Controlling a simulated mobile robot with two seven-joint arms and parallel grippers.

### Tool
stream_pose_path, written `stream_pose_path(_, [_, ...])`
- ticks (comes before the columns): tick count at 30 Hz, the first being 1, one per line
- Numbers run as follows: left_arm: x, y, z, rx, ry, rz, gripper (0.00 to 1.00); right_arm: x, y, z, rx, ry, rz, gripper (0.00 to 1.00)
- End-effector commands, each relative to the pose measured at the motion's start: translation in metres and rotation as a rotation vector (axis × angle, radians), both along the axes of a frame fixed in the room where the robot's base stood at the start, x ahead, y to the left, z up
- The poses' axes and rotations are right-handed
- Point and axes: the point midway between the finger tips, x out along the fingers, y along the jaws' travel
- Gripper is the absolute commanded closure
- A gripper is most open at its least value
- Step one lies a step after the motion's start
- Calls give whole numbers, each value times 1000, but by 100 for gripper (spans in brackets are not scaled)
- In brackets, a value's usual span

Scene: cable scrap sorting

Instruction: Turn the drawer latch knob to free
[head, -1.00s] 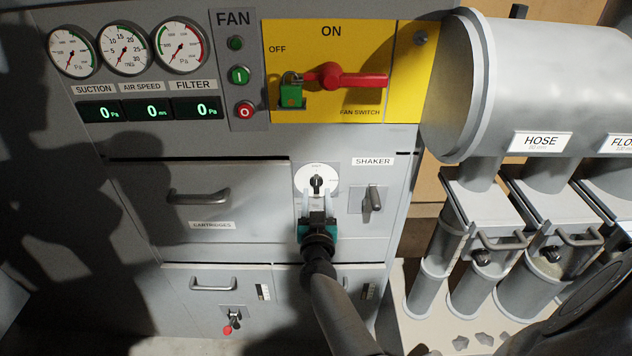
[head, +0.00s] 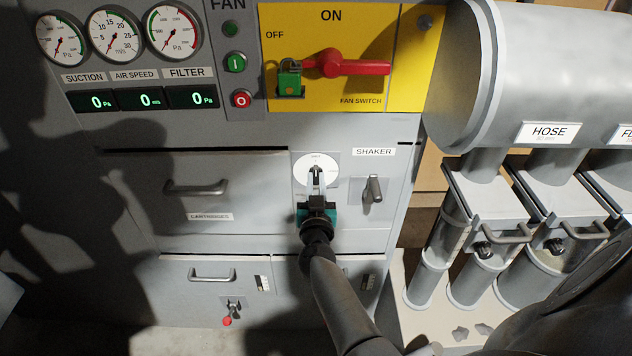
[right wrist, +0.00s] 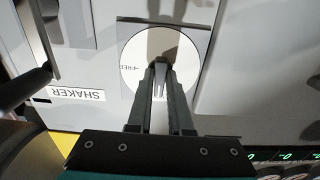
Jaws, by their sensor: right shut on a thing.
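The drawer latch knob sits at the centre of a round white dial (head: 308,168) on the grey cabinet front, right of the cartridges drawer (head: 210,190). My right gripper (head: 316,178) reaches up from below and is shut on the knob, which its fingers mostly hide. In the right wrist view the fingers of the right gripper (right wrist: 160,72) close together at the middle of the dial (right wrist: 135,55). Part of a printed word ending near "FREE" shows on the dial there. My left gripper is not in view.
A shaker lever (head: 373,190) stands close right of the dial. The fan switch (head: 345,67) with a green padlock (head: 289,80) is above. A lower drawer handle (head: 212,274) and a red-tipped lever (head: 228,318) are below left. Hose pipes (head: 475,230) stand at the right.

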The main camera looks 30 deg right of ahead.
Motion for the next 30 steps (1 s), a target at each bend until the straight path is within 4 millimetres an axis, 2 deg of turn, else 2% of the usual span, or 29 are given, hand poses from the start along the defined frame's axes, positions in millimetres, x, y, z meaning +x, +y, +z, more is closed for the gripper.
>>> stream_pose_path(17, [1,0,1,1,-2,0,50,0,0,0,18,-11,0,100])
stream_pose_path(23, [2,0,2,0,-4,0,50,0,0,1,90,-56,0,100])
stream_pose_path(30, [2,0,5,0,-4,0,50,0,0,1,254,-157,0,100])
